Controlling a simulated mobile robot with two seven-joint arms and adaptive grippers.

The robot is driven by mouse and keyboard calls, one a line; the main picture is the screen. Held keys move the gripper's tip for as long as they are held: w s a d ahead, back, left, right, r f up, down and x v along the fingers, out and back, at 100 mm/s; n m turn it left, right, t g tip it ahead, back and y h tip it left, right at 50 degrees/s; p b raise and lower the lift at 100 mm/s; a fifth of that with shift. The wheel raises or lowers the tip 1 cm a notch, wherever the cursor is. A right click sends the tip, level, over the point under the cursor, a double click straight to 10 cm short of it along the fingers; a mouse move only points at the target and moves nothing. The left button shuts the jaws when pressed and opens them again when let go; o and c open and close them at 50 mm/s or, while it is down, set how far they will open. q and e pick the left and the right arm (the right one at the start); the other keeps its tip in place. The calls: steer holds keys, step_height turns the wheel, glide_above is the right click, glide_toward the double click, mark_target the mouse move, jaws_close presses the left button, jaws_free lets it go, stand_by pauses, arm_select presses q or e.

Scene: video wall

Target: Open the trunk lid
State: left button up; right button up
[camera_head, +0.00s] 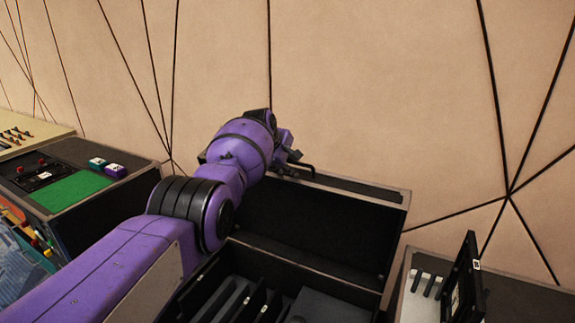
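The trunk (345,309) is a black case with grey edges at the lower centre, its inside split by dark dividers. Its lid (318,226) stands raised at the back, tilted up, with the black lining facing me. My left arm reaches across the trunk's left side from the lower left. My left gripper (293,160) is at the lid's upper left edge, partly hidden behind my own wrist. A dark finger lies close along that edge; I cannot tell whether it touches or how far the fingers are apart. My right gripper is not in view.
A case with a green mat (70,190) and small boxes (106,168) stands at the left. At the right is another case (520,300) with an upright black framed panel (463,284). A beige wall (400,90) with dark lines rises behind.

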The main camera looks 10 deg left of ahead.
arm_select(q)
steer(key=shift+s+a+r, duration=0.15)
steer(key=shift+s+r, duration=0.1)
steer(key=shift+r, duration=0.15)
steer(key=v, duration=1.1)
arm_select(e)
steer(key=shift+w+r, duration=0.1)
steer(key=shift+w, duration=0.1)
